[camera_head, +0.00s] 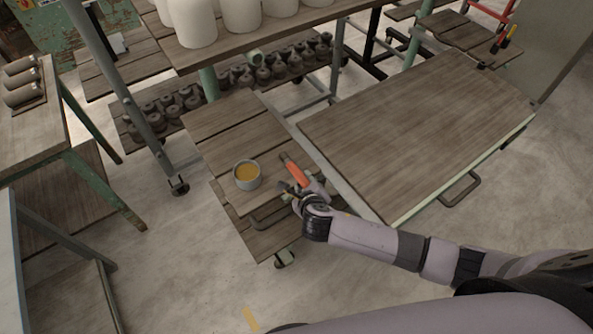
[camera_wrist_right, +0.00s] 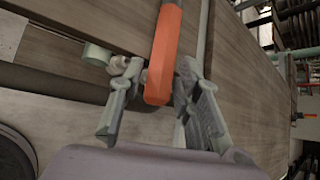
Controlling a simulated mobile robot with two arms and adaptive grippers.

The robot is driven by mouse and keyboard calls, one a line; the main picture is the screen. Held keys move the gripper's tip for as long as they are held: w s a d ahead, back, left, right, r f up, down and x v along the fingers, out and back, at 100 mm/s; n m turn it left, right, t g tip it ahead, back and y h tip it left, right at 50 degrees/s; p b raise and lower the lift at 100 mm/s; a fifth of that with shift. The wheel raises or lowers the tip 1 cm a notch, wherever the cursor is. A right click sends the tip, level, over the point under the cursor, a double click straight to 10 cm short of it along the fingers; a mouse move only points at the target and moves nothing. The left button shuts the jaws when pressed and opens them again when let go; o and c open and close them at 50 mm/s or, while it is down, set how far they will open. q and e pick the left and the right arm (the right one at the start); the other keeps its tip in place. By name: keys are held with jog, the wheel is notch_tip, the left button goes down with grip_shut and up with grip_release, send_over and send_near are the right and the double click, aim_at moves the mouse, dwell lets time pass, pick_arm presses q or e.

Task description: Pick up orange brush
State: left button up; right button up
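The orange brush (camera_head: 295,171) lies near the right edge of a low wooden-slatted cart (camera_head: 222,117), its orange handle toward my right gripper. My right gripper (camera_head: 305,189) is at the near end of the handle. In the right wrist view, the orange handle (camera_wrist_right: 163,60) reaches down between the two fingers of the gripper (camera_wrist_right: 157,84). The fingers are apart, one on each side of the handle, and I see no clear grip on it. The far end of the brush is cut off in the wrist view. My left gripper is not in view.
A round tin with yellow-orange contents (camera_head: 247,174) stands left of the brush. A larger wooden table (camera_head: 420,130) with a bare top stands to the right. A shelf with white pots (camera_head: 241,14) is behind, with small dark pots (camera_head: 265,75) below.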

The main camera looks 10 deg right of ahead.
jog(key=shift+c, duration=0.5)
grip_shut()
jog(key=shift+r, duration=0.15)
